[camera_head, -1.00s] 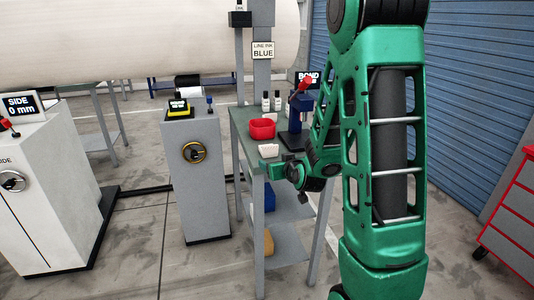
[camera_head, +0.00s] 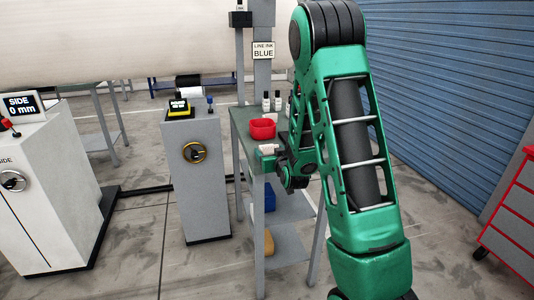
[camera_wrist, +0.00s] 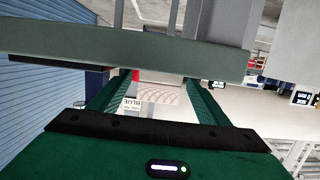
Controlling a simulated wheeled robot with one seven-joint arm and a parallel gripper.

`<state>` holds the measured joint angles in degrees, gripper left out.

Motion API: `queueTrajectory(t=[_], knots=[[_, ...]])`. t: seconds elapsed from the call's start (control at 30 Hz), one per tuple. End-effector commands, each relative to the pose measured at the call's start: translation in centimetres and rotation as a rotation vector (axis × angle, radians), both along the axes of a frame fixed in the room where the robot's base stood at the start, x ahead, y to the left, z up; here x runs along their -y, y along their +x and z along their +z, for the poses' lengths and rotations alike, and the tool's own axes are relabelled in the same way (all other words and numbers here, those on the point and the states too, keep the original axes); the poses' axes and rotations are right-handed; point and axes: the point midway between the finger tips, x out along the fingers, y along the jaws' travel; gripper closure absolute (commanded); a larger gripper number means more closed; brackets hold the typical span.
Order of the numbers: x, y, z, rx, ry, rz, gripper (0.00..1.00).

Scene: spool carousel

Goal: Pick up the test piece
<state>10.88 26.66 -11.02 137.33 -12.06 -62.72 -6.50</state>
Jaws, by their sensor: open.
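A small pale piece (camera_head: 268,147), which looks like the test piece, sits at the near edge of the green-topped table (camera_head: 244,138), in front of the red bin (camera_head: 262,129). My gripper (camera_head: 270,160) is right at it, at table height, partly hidden by my arm. In the wrist view, which is upside down, my two green fingers (camera_wrist: 155,92) are apart. A pale piece with wavy lines (camera_wrist: 168,92) shows between them. I cannot tell whether the fingers touch it.
The table edge (camera_wrist: 130,42) crosses the wrist view close by. Small bottles (camera_head: 277,101) stand at the back of the table. A grey pedestal (camera_head: 195,180) stands to the left, and a red cabinet (camera_head: 513,215) at the far right. The floor between is clear.

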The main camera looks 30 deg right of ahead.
Motion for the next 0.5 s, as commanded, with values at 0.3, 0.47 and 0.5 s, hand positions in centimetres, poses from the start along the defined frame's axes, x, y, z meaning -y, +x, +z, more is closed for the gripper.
queueTrajectory(t=[0.3, 0.47, 0.5], knots=[[0.8, 3.3, -0.7, -0.001, -0.001, 0.000, 0.30], [0.9, 3.4, -0.7, 0.000, -0.001, 0.000, 0.30], [0.9, 3.4, -0.7, 0.000, 0.000, 0.000, 0.30]])
